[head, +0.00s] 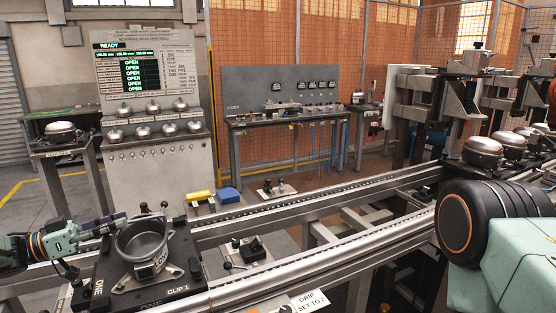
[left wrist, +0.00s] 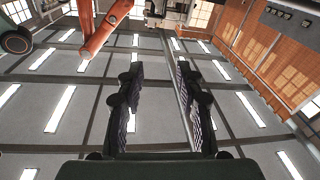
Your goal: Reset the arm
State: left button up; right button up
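My left arm comes in from the left in the head view. Its dark gripper (head: 103,225) is beside the left rim of an open metal compressor shell (head: 143,240); I cannot tell if they touch. My right gripper is out of view.
A conveyor rail (head: 320,235) runs from the pallet toward the back right, with closed compressors (head: 484,151) at its far end. A tall panel reading READY (head: 145,75) stands behind the pallet. A yellow block and blue bin (head: 229,195) are behind the rail.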

pick_arm(q)
jog(key=d+f+n+t+y, duration=0.1)
jog(key=d+f+n+y, duration=0.1)
jog(key=d+f, duration=0.2)
jog(key=d+f+n+t+y, duration=0.1)
jog(key=d+f+n+y, duration=0.2)
jog(key=f, duration=0.4)
jog(key=s+d+f+n+t+y, duration=0.1)
jog(key=d+f+n+y, duration=0.1)
jog(key=d+f, duration=0.3)
jog(key=shift+f+n, duration=0.15)
jog(key=shift+n, duration=0.55)
jog(key=s+d+f+n+g+y, duration=0.1)
jog(key=s+d+f+g+y, duration=0.15)
jog(key=s+f, duration=0.6)
jog(key=s+d+f+n+g+y, duration=0.15)
jog(key=s+f+g+y, duration=0.35)
jog(key=s, duration=0.7)
jog(key=s+a+m+g+y, duration=0.15)
jog(key=s+g, duration=0.45)
jog(key=s, duration=1.6)
notch_tip(320, 180, down, 10)
jog(key=b, duration=1)
jog(key=shift+a+f, duration=0.15)
jog(key=shift+f, duration=0.1)
